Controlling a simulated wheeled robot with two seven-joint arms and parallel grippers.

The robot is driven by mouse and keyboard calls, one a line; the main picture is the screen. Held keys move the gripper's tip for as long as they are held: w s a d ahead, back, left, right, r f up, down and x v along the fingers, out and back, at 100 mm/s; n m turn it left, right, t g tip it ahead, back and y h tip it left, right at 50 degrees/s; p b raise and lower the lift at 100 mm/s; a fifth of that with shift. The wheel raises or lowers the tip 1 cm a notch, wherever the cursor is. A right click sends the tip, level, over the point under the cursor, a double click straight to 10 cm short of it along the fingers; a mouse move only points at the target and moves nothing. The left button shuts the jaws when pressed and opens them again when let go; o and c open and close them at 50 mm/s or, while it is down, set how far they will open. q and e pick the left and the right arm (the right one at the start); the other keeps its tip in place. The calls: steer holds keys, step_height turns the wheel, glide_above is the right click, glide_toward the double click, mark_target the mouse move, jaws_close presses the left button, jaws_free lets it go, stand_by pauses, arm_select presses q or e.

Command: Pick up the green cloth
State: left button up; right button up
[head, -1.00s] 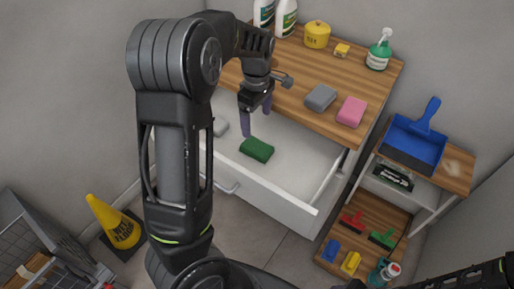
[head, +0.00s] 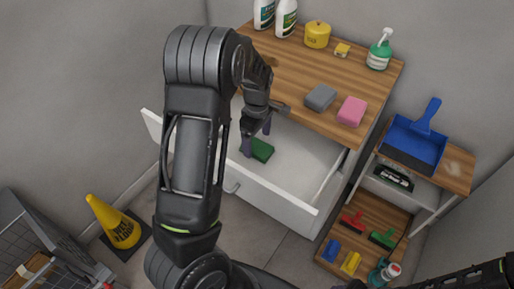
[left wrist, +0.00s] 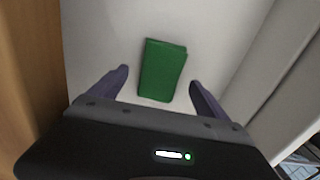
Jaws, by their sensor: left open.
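The green cloth (head: 261,149) lies folded on the floor of the open white drawer (head: 300,160). In the left wrist view the green cloth (left wrist: 162,70) is a flat rectangle, ahead of and roughly between the two fingertips. My left gripper (head: 256,140) is open and reaches down into the drawer, partly covering the cloth's left side in the head view. I cannot tell how high the fingertips are above the drawer floor. My right gripper does not show.
The wooden counter top (head: 290,75) overhangs the drawer's back, with a grey sponge (head: 321,97) and pink sponge (head: 352,111) near its edge. A low shelf with a blue dustpan (head: 413,143) stands right. A yellow wet-floor sign (head: 115,222) stands left.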

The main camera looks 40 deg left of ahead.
arm_select(q)
step_height(320, 180, down, 2)
steer(key=shift+f, duration=0.1)
steer(key=shift+c, duration=0.5)
steer(key=c, duration=1.3)
